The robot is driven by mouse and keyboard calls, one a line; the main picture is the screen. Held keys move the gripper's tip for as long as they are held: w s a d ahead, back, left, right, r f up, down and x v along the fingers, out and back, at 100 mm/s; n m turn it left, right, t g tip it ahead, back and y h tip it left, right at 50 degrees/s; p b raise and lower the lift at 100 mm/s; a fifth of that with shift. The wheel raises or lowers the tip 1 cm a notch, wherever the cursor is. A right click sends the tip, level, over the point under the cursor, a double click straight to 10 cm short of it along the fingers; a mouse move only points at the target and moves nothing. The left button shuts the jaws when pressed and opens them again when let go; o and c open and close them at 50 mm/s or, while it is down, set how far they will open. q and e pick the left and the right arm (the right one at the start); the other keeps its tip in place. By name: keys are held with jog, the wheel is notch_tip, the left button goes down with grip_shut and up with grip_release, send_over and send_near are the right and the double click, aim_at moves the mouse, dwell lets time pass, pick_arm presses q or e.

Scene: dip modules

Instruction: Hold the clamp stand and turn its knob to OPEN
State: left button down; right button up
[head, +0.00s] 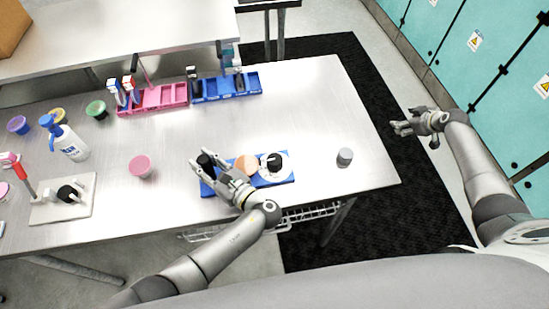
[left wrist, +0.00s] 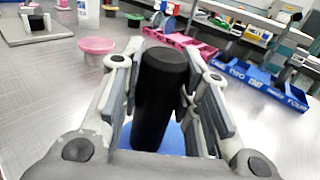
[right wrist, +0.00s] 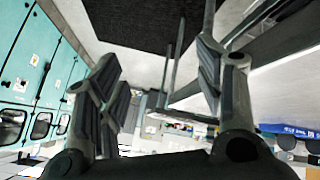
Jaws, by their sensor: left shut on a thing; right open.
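The clamp stand is a blue base (head: 222,187) near the table's front edge. It carries an upright black post (head: 205,160) at its left end, a tan round part (head: 250,164) in the middle and a black knob (head: 274,162) on a white dial at its right end. The dial's marks are too small to read. My left gripper (head: 212,168) is shut on the post, which stands between its fingers in the left wrist view (left wrist: 160,98). My right gripper (head: 402,126) is open and empty, off the table's right side, well away from the knob.
A grey cylinder (head: 345,157) stands to the right of the stand. A pink-lidded tub (head: 140,166), a white bottle (head: 68,143) and another knob plate (head: 62,208) are to the left. Pink (head: 157,98) and blue (head: 228,88) bins line the back. The table's middle is clear.

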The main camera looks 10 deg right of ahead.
jog(key=w+a+r+n+y, duration=0.1)
jog(key=w+a, duration=0.1)
jog(key=a, duration=0.3)
jog(key=w+a+r+n, duration=0.1)
jog(key=w+a+r, duration=0.1)
jog(key=a, duration=0.2)
jog(key=w+a+r+g+y, duration=0.1)
jog(key=w+a+r, duration=0.1)
jog(key=a, duration=0.3)
jog(key=shift+w+a+r+n+y, duration=0.1)
jog(key=shift+w+a+n+y, duration=0.1)
jog(key=shift+a+n+y, duration=0.15)
jog(key=s+a+r+n+g+y, duration=0.1)
jog(key=a+r+n+g, duration=0.15)
jog(key=a, duration=1.15)
notch_tip(320, 180, up, 6)
jog(key=f+n+g+h, duration=0.1)
jog(key=n+g+h, duration=0.2)
jog(key=n+g, duration=0.2)
send_over(274, 159)
notch_tip(274, 159, down, 11)
jog(key=shift+w, duration=0.1)
jog(key=shift+c, duration=0.3)
jog(key=c, duration=1)
